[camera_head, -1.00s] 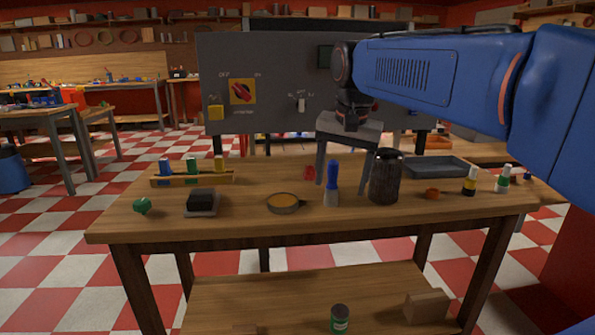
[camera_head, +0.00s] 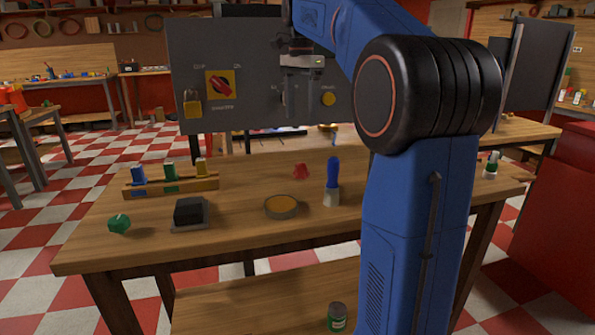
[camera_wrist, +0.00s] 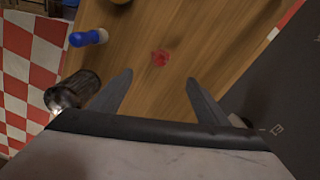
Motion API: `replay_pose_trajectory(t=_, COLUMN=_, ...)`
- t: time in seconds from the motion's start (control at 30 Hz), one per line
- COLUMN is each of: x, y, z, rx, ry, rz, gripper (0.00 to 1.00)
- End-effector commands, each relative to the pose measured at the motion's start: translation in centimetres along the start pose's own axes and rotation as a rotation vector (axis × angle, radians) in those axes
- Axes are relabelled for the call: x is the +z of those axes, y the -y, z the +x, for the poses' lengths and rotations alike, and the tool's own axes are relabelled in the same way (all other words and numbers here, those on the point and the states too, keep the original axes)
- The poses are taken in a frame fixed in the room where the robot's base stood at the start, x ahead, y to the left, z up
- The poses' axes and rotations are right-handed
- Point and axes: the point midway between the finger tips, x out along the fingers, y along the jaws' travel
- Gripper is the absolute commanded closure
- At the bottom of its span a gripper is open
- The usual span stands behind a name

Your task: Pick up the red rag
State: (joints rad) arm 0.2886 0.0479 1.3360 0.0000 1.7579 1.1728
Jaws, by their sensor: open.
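The red rag (camera_head: 300,171) is a small crumpled piece lying on the wooden workbench (camera_head: 100,245), toward its back edge. It also shows in the wrist view (camera_wrist: 160,57), ahead of the fingertips and roughly between their lines. My gripper (camera_wrist: 160,82) is open and empty, with its two dark fingers spread apart. In the head view my gripper hangs above the back of the bench, in front of the grey panel; its fingertips are hard to make out there. The rag is apart from the fingers, resting on the bench top.
A blue-handled brush (camera_head: 333,182) stands just right of the rag. A round tin (camera_head: 281,207), a black block (camera_head: 189,211), a green object (camera_head: 119,223) and a wooden rack (camera_head: 170,183) are on the bench. A dark jar (camera_wrist: 75,90) is near my left finger. The grey panel (camera_head: 205,120) stands behind.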

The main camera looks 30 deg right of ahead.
Motion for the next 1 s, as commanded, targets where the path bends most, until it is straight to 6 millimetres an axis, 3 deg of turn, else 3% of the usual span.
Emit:
replay_pose_trajectory(t=0.5, x=0.1, y=-0.1, z=9.0, rx=0.001, ry=0.001, rz=-0.003, gripper=0.31)
replay_pose_trajectory(t=0.87, x=-0.1, y=0.0, z=11.7, rx=0.001, ry=0.0, rz=-0.003, gripper=0.31)
replay_pose_trajectory(t=1.0, x=-0.3, y=0.1, z=13.6, rx=0.002, ry=0.001, rz=-0.003, gripper=0.31)
